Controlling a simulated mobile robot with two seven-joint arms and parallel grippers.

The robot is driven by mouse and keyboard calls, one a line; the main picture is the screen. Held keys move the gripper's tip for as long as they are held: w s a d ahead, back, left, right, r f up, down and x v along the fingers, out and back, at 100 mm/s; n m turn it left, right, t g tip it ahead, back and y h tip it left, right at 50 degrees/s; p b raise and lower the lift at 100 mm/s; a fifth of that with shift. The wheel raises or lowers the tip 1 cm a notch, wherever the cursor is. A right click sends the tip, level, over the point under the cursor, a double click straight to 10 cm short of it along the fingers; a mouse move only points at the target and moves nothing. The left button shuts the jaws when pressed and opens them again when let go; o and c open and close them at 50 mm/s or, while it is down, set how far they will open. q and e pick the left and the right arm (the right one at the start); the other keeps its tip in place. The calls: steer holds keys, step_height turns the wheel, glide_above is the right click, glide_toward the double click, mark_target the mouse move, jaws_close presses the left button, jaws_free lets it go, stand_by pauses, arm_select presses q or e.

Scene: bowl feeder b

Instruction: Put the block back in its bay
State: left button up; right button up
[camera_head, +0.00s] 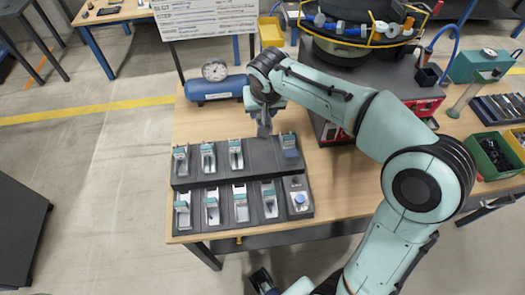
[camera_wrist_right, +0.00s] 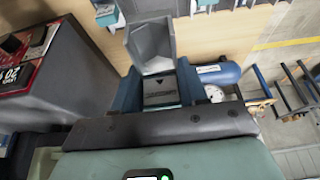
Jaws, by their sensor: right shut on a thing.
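My right gripper (camera_head: 265,106) is shut on a grey block (camera_wrist_right: 152,48), between its dark blue fingers in the right wrist view (camera_wrist_right: 158,88). The block (camera_head: 264,129) hangs from the jaws in the head view, above the back row of the dark bay tray (camera_head: 205,184). The bare, dark bay (camera_head: 261,156) in that row lies just below it, second from the right. Whether the block touches the tray cannot be told. The other bays hold grey blocks with teal or white parts.
A blue air tank (camera_head: 215,90) with a round gauge (camera_head: 214,70) stands behind the tray. A dark machine with a red panel (camera_head: 424,106) stands to the right, also close by in the wrist view (camera_wrist_right: 45,75). The wooden table (camera_head: 335,185) is bare right of the tray.

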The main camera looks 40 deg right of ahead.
steer(key=shift+w+f+b, duration=0.15)
steer(key=shift+f+b, duration=1)
steer(key=shift+f, duration=7)
steer(key=shift+f, duration=0.2)
steer(key=o, duration=1.2)
